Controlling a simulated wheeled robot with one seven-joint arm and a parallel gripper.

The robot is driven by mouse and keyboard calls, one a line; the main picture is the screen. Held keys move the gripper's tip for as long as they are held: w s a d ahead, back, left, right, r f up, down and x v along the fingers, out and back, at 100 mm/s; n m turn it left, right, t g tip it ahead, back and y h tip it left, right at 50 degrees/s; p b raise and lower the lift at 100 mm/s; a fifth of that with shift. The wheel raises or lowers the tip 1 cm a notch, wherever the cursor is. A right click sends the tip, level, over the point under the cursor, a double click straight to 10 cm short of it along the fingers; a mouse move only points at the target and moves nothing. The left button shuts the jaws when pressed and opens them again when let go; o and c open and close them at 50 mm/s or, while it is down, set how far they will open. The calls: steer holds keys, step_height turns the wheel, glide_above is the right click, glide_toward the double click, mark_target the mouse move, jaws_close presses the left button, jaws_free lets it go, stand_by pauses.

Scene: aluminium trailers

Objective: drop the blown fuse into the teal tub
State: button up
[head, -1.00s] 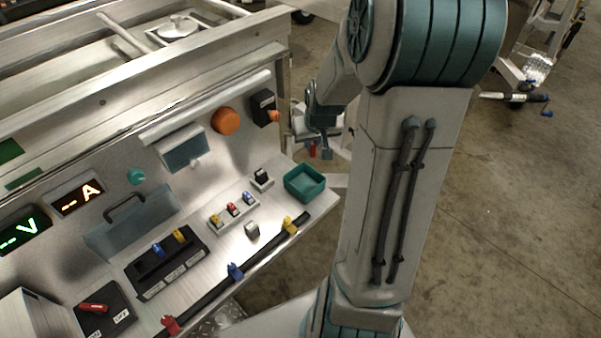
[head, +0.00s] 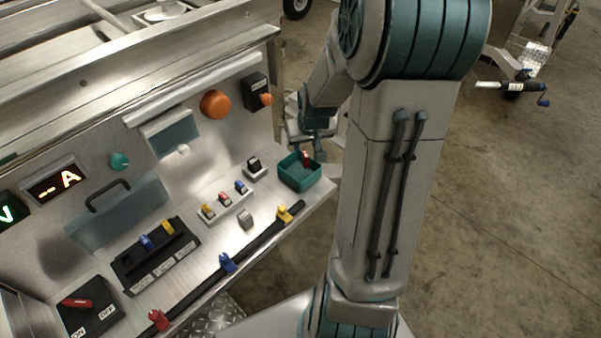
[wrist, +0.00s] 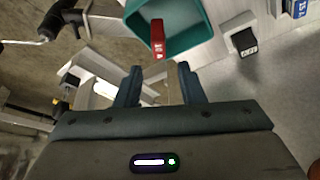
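The blown fuse, a small red fuse (head: 306,159), shows within the outline of the teal tub (head: 300,182) in the head view. In the wrist view the red fuse (wrist: 158,39) overlaps the near wall of the tub (wrist: 196,47), just beyond my fingertips. I cannot tell whether it touches the tub or is still in the air. My gripper (wrist: 158,70) is open, with a clear gap between its two blue fingers and nothing between them. In the head view my gripper (head: 319,152) is beside the tub's right rim, partly hidden by my arm.
A small black-topped switch (head: 254,168) stands left of the tub. Open floor lies right.

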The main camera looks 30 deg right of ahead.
steer(key=shift+r, duration=0.1)
steer(key=p+v, duration=0.2)
steer(key=v, duration=1.1)
steer(key=shift+r, duration=0.35)
steer(key=s+a+r+n+g+p, duration=0.1)
steer(key=s+a+r+p, duration=0.3)
steer(key=s+a, duration=0.9)
steer(key=shift+s+r+n+g+y, duration=0.2)
steer(key=shift+r+n+g+y, duration=0.2)
steer(key=shift+r+n, duration=0.15)
